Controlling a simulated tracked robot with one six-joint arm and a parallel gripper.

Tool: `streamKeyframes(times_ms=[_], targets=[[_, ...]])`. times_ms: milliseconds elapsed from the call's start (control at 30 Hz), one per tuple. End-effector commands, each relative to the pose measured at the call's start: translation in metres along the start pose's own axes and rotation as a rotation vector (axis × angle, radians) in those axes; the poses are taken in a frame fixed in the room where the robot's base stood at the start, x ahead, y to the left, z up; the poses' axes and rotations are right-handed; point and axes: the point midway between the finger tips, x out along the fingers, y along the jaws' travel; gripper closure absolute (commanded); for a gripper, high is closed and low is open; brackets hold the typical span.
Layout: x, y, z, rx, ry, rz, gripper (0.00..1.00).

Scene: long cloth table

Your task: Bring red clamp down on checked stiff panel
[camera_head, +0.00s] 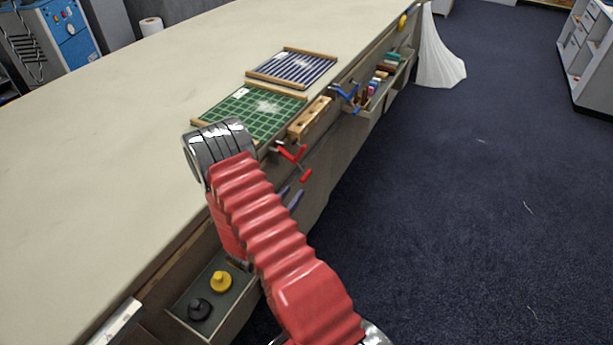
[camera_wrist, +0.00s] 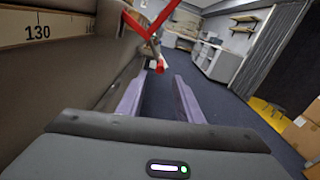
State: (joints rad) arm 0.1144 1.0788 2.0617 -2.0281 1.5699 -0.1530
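The checked stiff panel (camera_head: 228,110) is a green board with a pale grid and wooden strips, lying flat near the table's right edge in the head view. The red clamp (camera_head: 293,155) is at the table edge by the panel's near right corner, its handle hanging outside. In the wrist view the red clamp (camera_wrist: 150,28) shows at the top, its red handle end just beyond my fingertips. My gripper (camera_wrist: 158,84) is open, with two purple fingers apart and nothing between them. In the head view, my gripper (camera_head: 292,198) is partly hidden by my arm, beside the table's side below the clamp.
A wooden block with holes (camera_head: 310,119) lies along the edge. A blue clamp (camera_head: 347,97) is farther along, near a blue striped panel (camera_head: 293,67). A side tray (camera_head: 190,318) holds yellow and black knobs. The floor right of the table is clear.

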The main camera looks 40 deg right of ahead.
Motion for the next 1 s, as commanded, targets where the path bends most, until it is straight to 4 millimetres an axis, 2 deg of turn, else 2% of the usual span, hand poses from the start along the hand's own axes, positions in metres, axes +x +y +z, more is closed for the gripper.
streamKeyframes(times_ms=[600,800,1000], targets=[[0.092,-0.001,-0.001,0.001,0.0,-0.003,0.67],[0.107,-0.001,0.0,-0.001,-0.001,-0.001,0.67],[0.108,0.0,0.0,-0.001,0.0,0.0,0.67]])
